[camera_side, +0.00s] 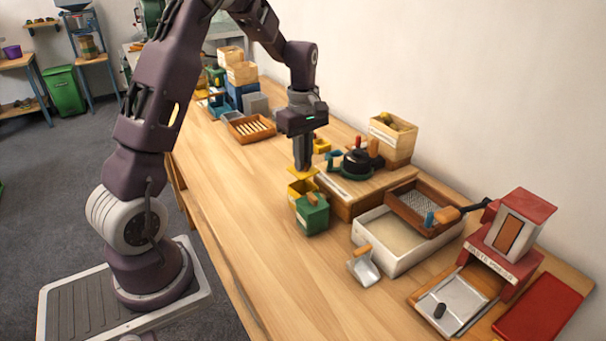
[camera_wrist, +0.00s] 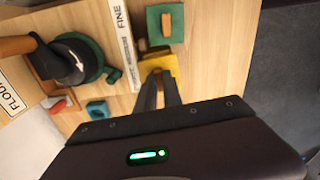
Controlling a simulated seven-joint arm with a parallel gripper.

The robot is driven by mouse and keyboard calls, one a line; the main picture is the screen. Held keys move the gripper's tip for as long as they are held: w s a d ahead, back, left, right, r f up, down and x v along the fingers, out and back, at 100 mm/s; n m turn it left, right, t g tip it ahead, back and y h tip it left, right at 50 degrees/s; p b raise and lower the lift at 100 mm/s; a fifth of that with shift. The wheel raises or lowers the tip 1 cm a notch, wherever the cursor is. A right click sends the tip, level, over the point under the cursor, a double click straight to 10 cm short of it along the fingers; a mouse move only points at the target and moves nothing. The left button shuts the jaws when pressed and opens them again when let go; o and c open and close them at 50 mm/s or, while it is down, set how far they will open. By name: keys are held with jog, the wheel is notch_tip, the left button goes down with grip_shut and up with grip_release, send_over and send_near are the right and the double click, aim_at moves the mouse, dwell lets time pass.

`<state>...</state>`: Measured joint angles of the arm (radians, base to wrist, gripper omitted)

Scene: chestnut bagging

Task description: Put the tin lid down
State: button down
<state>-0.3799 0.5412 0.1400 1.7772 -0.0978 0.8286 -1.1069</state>
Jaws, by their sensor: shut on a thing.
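My gripper (camera_side: 303,166) points straight down over the front middle of the bench. It is shut on a yellow tin lid (camera_side: 301,173), which shows as a thin yellow plate under the fingertips. The yellow tin (camera_side: 295,192) stands right below the lid, partly hidden behind a green tin (camera_side: 313,215) with a wooden knob on top. The lid looks slightly above the yellow tin; I cannot tell whether they touch. In the wrist view the yellow lid (camera_wrist: 163,64) lies at the fingertips, with the green tin (camera_wrist: 165,14) beyond it.
A wooden stand marked FINE (camera_wrist: 126,40) is close beside the tins and carries a black round device (camera_side: 357,162). The bench left of the tins is clear.

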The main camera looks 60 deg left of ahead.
jog(key=r, duration=0.4)
jog(key=shift+w+d+r, duration=0.1)
jog(key=shift+d+r, duration=0.3)
jog(key=shift+m, duration=0.4)
jog(key=d+f, duration=0.1)
jog(key=d, duration=0.2)
jog(key=d+f, duration=0.1)
jog(key=d, duration=0.4)
jog(key=shift+w+d+f, duration=0.1)
jog(key=shift+d+f, duration=0.2)
jog(key=shift+f, duration=0.1)
jog(key=s+d+f, duration=0.2)
jog(key=d+f, duration=0.1)
jog(key=d, duration=0.4)
jog(key=f, duration=0.9)
jog(key=shift+w+d+f, duration=0.15)
jog(key=shift+d+f, duration=0.1)
jog(key=shift+f, duration=0.1)
jog(key=shift+f, duration=0.1)
jog(key=c, duration=1.5)
grip_release()
